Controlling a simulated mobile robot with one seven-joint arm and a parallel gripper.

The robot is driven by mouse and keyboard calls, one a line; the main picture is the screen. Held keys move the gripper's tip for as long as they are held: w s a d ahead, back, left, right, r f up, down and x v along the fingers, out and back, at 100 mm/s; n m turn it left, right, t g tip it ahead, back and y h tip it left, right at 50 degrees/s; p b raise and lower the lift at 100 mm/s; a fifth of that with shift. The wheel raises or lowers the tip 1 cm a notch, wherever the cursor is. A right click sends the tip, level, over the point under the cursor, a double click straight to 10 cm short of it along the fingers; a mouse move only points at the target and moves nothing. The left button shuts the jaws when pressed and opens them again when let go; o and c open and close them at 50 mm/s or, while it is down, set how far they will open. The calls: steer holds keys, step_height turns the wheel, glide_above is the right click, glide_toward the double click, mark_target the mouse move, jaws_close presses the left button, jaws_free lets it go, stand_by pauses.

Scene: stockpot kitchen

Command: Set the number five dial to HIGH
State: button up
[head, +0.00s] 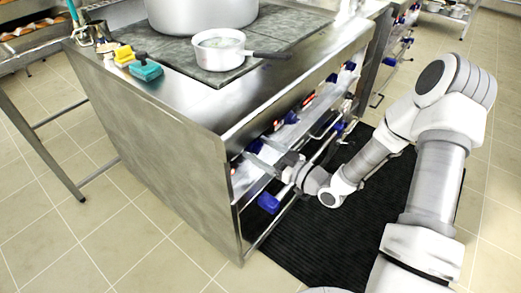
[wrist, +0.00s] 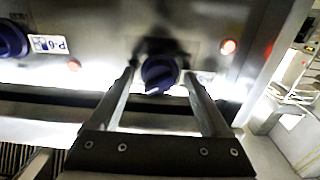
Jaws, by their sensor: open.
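In the wrist view a dark blue dial (wrist: 160,72) on the steel stove front sits between the tips of my gripper (wrist: 159,82). The fingers are open, one on each side of the dial; I cannot tell whether they touch it. The dial's pointer ridge is tilted slightly. Its label is mostly hidden by the right finger, so I cannot read its number. In the head view my gripper (head: 270,163) reaches the near end of the stove's front, by a blue dial (head: 255,146).
Another dark blue dial (wrist: 10,40) with a white label (wrist: 48,44) is at the left in the wrist view. Red lights (wrist: 228,46) dot the panel. A large pot (head: 200,15) and a saucepan (head: 218,50) stand on the stove. A black mat (head: 340,235) lies on the floor.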

jaws_close()
stand_by(0.4)
